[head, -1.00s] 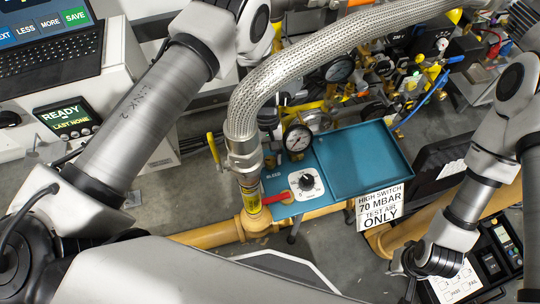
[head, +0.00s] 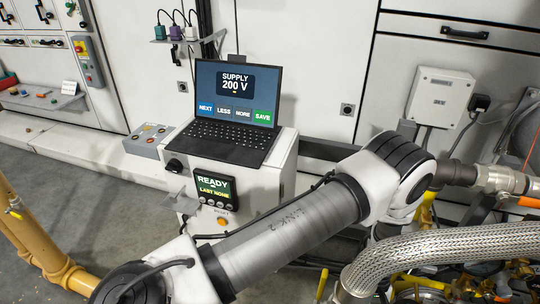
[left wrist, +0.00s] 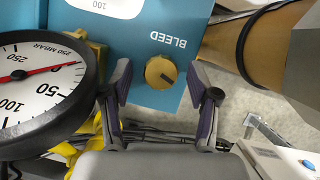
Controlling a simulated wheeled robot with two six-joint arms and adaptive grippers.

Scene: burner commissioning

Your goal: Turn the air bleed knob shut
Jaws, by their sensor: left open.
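The air bleed knob (left wrist: 161,71) is a small round brass knob with a dark line across its face. It sits on a blue panel (left wrist: 158,18) beside the word BLEED, upside down in the left wrist view. My left gripper (left wrist: 160,80) is open, with one finger on each side of the knob in the picture. Gaps show between the knob and both fingers; I cannot tell the depth between them. The head view looks away from the panel, so the knob and both grippers are outside it.
A pressure gauge (left wrist: 38,88) marked in mbar stands close left of my gripper. A tan pipe (left wrist: 235,48) is at right. In the head view are a laptop (head: 234,105) reading SUPPLY 200 V, a small READY display (head: 214,186) and a braided hose (head: 440,250).

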